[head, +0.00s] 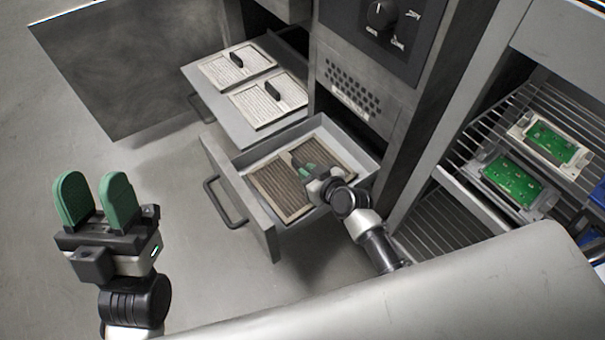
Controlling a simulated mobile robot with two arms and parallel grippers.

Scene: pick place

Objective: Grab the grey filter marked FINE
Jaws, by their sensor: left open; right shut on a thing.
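Two grey-brown pleated filters lie side by side in the open lower drawer (240,196), a nearer left one (277,196) and a farther right one (328,146). No FINE marking is legible on either. My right gripper (303,168) reaches into this drawer from the right. Its green fingers are low over the filters, near where the two meet, and shut on a filter; the fingers hide the grip, so I cannot tell which one. My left gripper (95,200) is open and empty, raised over the floor at the left.
An open upper drawer tray (222,112) holds two pale filters with dark handles (237,60) (272,91). A wire rack (440,225) at the right holds two green circuit boards (512,180) (550,141). A grey panel (125,75) stands at the upper left. The left floor is clear.

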